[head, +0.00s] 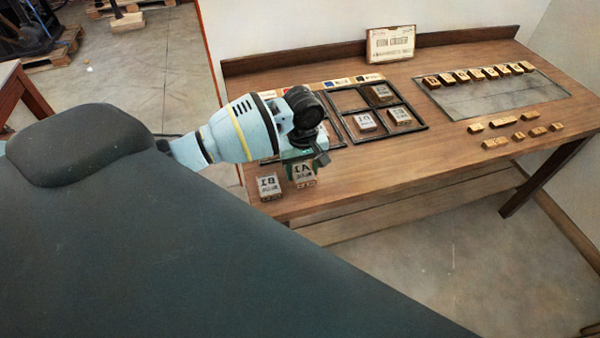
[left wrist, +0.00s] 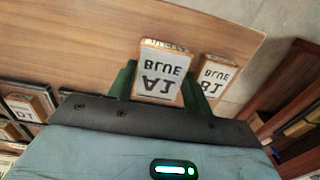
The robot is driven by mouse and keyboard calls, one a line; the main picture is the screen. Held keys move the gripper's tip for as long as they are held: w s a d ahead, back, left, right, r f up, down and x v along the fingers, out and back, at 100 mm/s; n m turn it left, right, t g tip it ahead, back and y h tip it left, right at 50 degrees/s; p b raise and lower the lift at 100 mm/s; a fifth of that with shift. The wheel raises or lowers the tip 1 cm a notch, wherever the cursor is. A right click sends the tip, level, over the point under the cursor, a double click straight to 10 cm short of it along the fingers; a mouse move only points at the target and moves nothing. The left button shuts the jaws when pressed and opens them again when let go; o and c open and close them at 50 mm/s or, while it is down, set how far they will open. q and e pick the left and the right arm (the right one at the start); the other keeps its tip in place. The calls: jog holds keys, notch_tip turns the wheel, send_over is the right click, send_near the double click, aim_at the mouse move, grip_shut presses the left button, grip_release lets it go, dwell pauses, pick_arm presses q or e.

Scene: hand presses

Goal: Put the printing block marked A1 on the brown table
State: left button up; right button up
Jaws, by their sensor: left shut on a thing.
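The printing block marked A1 (head: 304,175) has a white top with dark lettering and wooden sides. In the left wrist view the A1 block (left wrist: 161,74) reads "A1 BLUE" upside down, between the two green fingers. My left gripper (head: 304,160) is shut on it at the near left part of the brown table (head: 350,178). I cannot tell if the block touches the tabletop. A block marked B1 (head: 268,186) stands just left of it, and shows at its right in the left wrist view (left wrist: 215,74). My right gripper is not in view.
A black divided frame (head: 426,126) holds several blocks, with another frame partly hidden behind my left arm. A grey plate (head: 490,97) bears a row of wooden blocks, and several small ones (head: 500,122) lie nearby. A sign (head: 390,43) stands at the back.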

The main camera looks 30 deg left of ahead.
aim_at(299, 168)
pick_arm(q)
jog(key=shift+w+a, duration=0.15)
jog(key=shift+a, duration=0.1)
jog(key=f, duration=0.3)
jog(key=shift+w+a, duration=0.1)
jog(key=shift+a, duration=0.3)
jog(key=shift+f, duration=0.25)
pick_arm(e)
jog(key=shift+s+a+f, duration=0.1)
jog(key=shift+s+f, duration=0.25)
pick_arm(q)
jog(key=shift+f, duration=0.15)
jog(key=o, duration=1)
notch_tip(299, 168, up, 12)
jog(key=shift+r+p, duration=0.15)
jog(key=shift+p, duration=0.4)
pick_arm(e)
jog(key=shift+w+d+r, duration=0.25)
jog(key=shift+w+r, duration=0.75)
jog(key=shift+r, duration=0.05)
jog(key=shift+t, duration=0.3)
